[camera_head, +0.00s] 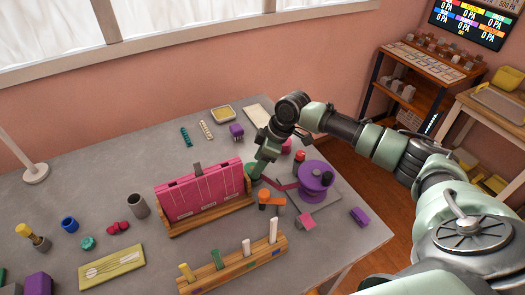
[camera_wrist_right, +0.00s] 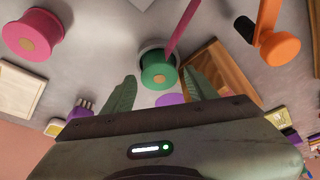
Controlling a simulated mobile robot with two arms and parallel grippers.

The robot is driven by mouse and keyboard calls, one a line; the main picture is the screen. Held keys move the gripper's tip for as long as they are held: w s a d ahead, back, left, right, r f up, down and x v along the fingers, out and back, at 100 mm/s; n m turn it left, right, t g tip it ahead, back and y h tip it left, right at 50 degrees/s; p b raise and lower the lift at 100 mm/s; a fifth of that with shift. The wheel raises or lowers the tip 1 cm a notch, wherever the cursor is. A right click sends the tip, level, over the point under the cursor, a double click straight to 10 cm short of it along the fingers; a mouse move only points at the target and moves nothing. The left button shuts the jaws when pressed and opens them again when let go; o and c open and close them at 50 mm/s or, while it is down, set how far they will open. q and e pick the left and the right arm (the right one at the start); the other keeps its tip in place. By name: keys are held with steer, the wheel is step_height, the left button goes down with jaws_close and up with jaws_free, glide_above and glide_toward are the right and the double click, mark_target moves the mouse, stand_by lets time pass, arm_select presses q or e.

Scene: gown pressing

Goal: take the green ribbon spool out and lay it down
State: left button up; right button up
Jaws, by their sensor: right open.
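The green ribbon spool (camera_head: 252,171) sits on the grey table just behind the right end of the pink panel, partly hidden by my right gripper. My right gripper (camera_head: 258,169) is open and points down over the spool. Its two fingers (camera_wrist_right: 158,82) stand apart, one to each side of the spool in the picture; I cannot tell whether they touch it. My left gripper is not in view.
A purple winder (camera_head: 316,175) on a grey plate and an orange crank (camera_head: 270,198) stand close on the right. A pink spool (camera_wrist_right: 35,35) is nearby. The pink panel (camera_head: 204,190) stands in a wooden base. Bare table (camera_head: 330,235) lies at the front right.

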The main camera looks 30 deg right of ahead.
steer(key=shift+w+a+f, duration=0.2)
steer(key=shift+w+f, duration=0.1)
steer(key=shift+f, duration=0.25)
steer(key=shift+w+a+f, duration=0.1)
steer(key=shift+f, duration=0.4)
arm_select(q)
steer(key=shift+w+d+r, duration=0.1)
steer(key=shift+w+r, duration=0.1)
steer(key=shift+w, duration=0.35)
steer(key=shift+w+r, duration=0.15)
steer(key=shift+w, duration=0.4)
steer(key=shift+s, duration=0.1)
arm_select(e)
steer(key=c, duration=0.9)
steer(key=o, duration=0.4)
jaws_close()
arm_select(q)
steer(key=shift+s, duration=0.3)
arm_select(e)
steer(key=shift+r, duration=0.1)
